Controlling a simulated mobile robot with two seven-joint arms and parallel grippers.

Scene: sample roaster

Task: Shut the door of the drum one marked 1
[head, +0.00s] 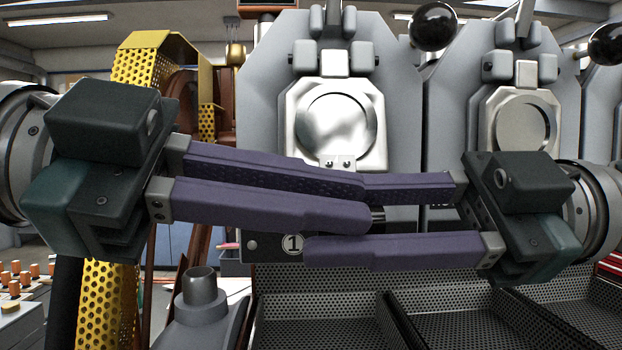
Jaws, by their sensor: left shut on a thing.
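Drum one's door (337,122) is a bright silver plate with a round panel, hung from a hinge block at its top. A small bracket with two screws sits at its lower edge. I cannot tell how far it stands open. The number plate marked 1 (292,244) shows below. My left gripper (366,204) reaches in from the left, its purple fingers close together just below the door. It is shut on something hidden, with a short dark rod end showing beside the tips. My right gripper (318,222) comes from the right, fingers wide apart, overlapping the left fingers in view.
Drum two's front (524,122) stands to the right. Black ball knobs (435,26) stick out at the upper right. Perforated trays (450,318) lie below, and a yellow perforated guard (150,58) stands at left. The crossed grippers leave little room between them.

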